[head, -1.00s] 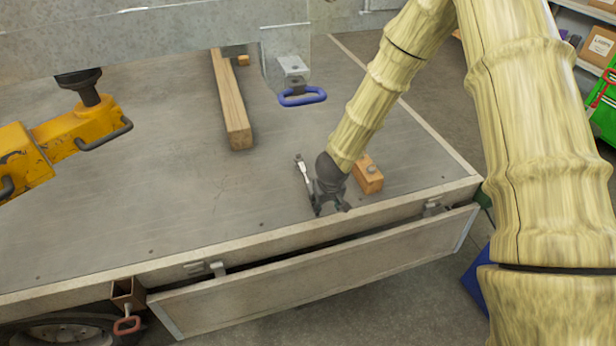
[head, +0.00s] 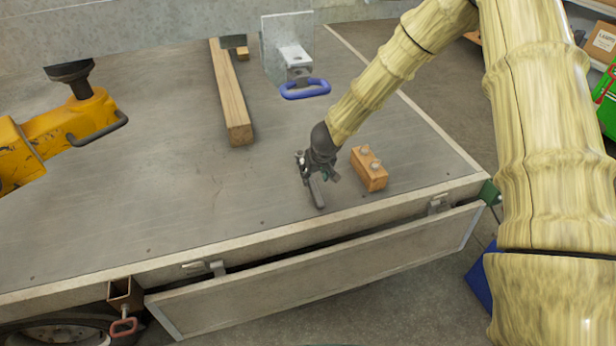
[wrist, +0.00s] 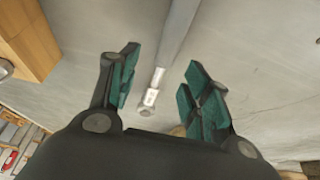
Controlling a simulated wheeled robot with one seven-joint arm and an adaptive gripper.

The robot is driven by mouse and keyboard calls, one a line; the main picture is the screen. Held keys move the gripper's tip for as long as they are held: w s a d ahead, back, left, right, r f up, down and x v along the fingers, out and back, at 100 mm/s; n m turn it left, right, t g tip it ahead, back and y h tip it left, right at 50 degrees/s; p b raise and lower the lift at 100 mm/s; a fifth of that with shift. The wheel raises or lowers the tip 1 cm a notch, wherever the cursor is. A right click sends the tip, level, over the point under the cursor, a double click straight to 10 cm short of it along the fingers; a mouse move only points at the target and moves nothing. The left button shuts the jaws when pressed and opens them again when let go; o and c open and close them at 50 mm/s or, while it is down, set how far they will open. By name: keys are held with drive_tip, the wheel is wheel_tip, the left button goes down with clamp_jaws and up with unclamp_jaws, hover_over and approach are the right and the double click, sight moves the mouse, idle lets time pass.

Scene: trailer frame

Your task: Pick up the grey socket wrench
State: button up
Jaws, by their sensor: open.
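The grey socket wrench (head: 317,194) lies on the grey trailer bed (head: 200,195), partly hidden behind my gripper (head: 317,176) in the head view. In the wrist view the wrench (wrist: 178,35) runs from the top edge down between my fingers, its shiny head end nearest the palm. My gripper (wrist: 163,62) is open, with green-padded fingers on either side of the wrench. A gap shows between the wrench and each finger. I cannot tell how high the fingertips are above the bed.
A wooden block with bolts (head: 369,170) stands close to the right of my gripper. The bed's front edge (head: 250,240) is near. Bare bed lies to the left.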

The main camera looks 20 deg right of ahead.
sight(311, 181)
drive_tip(key=shift+a+x, duration=0.15)
drive_tip(key=shift+x, duration=1.15)
drive_tip(key=shift+a+x, duration=0.1)
drive_tip(key=shift+x, duration=1.2)
drive_tip(key=shift+s, duration=0.1)
drive_tip(key=shift+c, duration=0.2)
clamp_jaws()
